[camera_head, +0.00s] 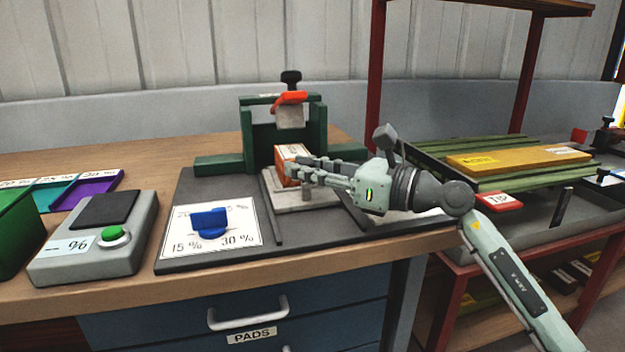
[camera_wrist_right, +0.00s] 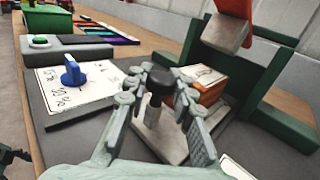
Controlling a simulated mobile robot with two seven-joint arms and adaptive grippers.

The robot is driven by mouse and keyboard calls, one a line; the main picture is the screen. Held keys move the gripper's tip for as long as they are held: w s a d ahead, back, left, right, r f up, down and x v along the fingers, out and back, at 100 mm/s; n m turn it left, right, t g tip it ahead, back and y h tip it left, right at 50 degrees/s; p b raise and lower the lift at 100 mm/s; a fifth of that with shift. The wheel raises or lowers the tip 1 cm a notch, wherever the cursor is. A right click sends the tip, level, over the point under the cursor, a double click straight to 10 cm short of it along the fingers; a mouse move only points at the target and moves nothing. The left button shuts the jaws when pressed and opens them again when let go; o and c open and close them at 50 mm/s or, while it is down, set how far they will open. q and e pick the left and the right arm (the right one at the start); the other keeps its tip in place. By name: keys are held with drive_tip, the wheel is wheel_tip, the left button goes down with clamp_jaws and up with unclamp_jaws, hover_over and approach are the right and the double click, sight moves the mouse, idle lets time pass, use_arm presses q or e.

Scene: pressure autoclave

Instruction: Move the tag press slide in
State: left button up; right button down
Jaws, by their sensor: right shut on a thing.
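The tag press (camera_head: 284,125) is a green frame with an orange-red block and grey ram (camera_head: 290,116) at its top. Its slide (camera_head: 290,203) is a pale grey plate between dark rails, in front of the frame opening. An orange block with a pale top (camera_head: 290,153) sits on the slide; it also shows in the wrist view (camera_wrist_right: 208,92). My right gripper (camera_head: 297,172) reaches in from the right, shut on the slide's black-topped upright handle (camera_wrist_right: 153,108). In the head view the fingers hide the handle. My left gripper is out of view.
A card with a blue dial (camera_head: 209,221) lies on the dark base, left of the slide. A grey box with a green button (camera_head: 114,235) stands farther left. A rack with green bars and a yellow block (camera_head: 515,158) stands right. A drawer (camera_head: 240,318) is below the bench.

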drive_tip(key=c, duration=1.7)
unclamp_jaws()
drive_tip(key=shift+w+d+r, duration=0.1)
drive_tip(key=shift+w, duration=0.1)
drive_tip(key=shift+c, duration=0.2)
drive_tip(key=shift+o, duration=1)
drive_tip(key=shift+w, duration=0.1)
drive_tip(key=v, duration=1.2)
